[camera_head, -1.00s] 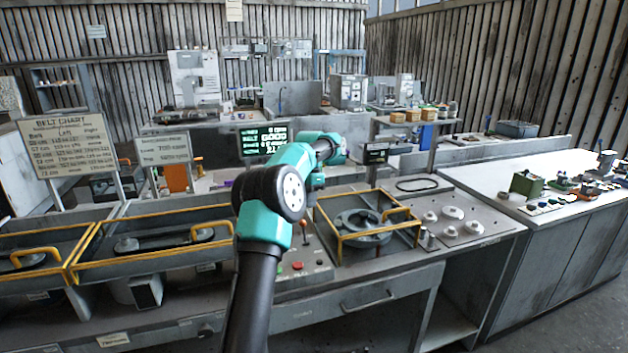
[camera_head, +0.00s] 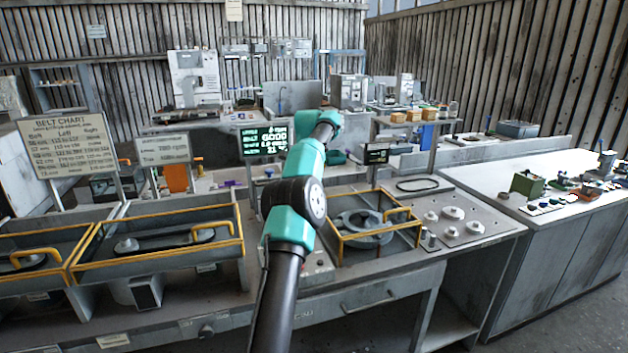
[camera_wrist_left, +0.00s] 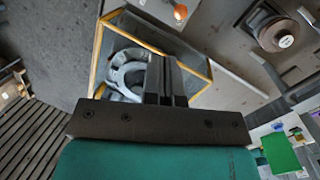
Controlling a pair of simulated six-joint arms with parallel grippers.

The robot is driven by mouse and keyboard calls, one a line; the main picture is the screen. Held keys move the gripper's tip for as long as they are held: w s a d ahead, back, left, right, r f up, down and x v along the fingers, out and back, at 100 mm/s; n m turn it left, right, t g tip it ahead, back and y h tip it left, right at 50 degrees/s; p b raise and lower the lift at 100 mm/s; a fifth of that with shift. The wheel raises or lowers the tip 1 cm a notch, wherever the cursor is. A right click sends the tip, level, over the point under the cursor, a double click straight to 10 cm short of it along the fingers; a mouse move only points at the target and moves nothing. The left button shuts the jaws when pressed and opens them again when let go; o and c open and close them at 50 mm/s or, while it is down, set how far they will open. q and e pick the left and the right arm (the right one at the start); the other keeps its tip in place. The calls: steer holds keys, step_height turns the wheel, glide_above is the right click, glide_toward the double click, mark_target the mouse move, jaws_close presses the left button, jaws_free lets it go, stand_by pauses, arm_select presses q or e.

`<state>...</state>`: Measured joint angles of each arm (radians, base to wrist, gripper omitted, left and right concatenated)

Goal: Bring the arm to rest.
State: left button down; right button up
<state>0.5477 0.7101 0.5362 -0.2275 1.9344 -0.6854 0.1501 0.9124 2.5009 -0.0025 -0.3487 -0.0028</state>
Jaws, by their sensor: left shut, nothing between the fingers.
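My left arm rises from the bottom middle of the head view, with its teal wrist part (camera_head: 335,157) above the back of the bench. Its fingertips cannot be made out there. In the left wrist view my left gripper (camera_wrist_left: 166,80) is shut and empty, its two dark fingers together. Beyond the fingers is the yellow-edged guard box with a grey ring-shaped part (camera_wrist_left: 125,72) inside. In the head view this ring part (camera_head: 362,222) sits in the yellow frame (camera_head: 378,245), right of my arm. My right gripper is not in view.
Two yellow-railed bays (camera_head: 165,262) lie left of my arm. A belt chart sign (camera_head: 68,147) and a lit screen (camera_head: 264,140) stand behind. Round grey pulleys (camera_head: 453,212) and a black belt (camera_head: 417,184) lie to the right. A side bench (camera_head: 560,190) holds small parts.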

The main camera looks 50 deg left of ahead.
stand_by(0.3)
arm_select(q)
steer(key=w+d+f+t, duration=0.1)
steer(key=w+d+f, duration=0.2)
steer(key=d, duration=0.3)
steer(key=w+d+f+t, duration=0.1)
steer(key=w+d+f, duration=0.2)
steer(key=w+d, duration=0.3)
steer(key=w+d+f+t, duration=0.2)
steer(key=w+d+f, duration=0.2)
steer(key=w+d, duration=0.1)
steer(key=shift+w+d+f+h, duration=0.1)
steer(key=shift+d+h, duration=0.3)
steer(key=s+d+f+n, duration=0.1)
steer(key=s+d+f, duration=0.1)
steer(key=d+f, duration=0.8)
steer(key=s+d+f, duration=0.2)
steer(key=d+f, duration=0.6)
steer(key=f, duration=0.3)
steer(key=s+d+f, duration=0.5)
steer(key=s, duration=0.4)
steer(key=s+d+f+n+g, duration=0.1)
steer(key=s+d+f, duration=0.4)
steer(key=s, duration=0.4)
steer(key=s+d+f, duration=0.4)
steer(key=s+f, duration=0.2)
steer(key=s, duration=0.3)
steer(key=shift+s+d+n+h, duration=0.4)
